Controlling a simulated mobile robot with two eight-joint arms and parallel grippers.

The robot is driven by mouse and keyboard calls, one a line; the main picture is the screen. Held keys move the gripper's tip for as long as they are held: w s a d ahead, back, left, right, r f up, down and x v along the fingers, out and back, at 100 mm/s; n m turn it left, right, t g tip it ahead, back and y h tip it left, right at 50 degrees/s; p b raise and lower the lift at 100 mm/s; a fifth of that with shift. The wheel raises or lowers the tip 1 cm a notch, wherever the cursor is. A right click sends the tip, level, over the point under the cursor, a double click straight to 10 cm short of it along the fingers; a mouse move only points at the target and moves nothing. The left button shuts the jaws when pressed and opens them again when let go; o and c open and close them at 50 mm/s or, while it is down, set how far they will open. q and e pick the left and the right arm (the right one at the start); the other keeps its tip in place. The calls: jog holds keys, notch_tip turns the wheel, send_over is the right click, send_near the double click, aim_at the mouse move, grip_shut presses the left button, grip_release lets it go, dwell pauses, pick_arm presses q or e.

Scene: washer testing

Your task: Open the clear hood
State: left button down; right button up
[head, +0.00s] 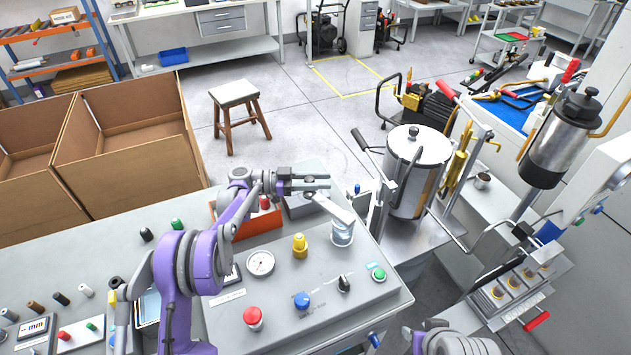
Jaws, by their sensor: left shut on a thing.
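A small clear cylindrical cover (342,234), which looks like the clear hood, stands at the right back of the grey control panel (330,285). A flat pale bar (333,207) slants down from my left gripper to the top of this cover. My left gripper (322,183) is above the panel's back edge, pointing right, with its jaws shut on the upper end of the bar. The exact contact is too small to see clearly. My right gripper is not in view.
A red button (253,317), blue knob (302,300), yellow knob (300,245) and gauge (260,263) sit on the panel. A lidded metal vessel (415,170) stands close on the right. Open cardboard boxes (125,150) stand behind left.

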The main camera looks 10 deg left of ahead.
pick_arm(q)
jog(key=shift+w+d+m+g, duration=0.2)
jog(key=shift+m+g, duration=0.1)
jog(key=shift+g, duration=0.2)
jog(key=c, duration=0.5)
grip_release()
jog(key=shift+c, duration=0.2)
notch_tip(320, 180, up, 10)
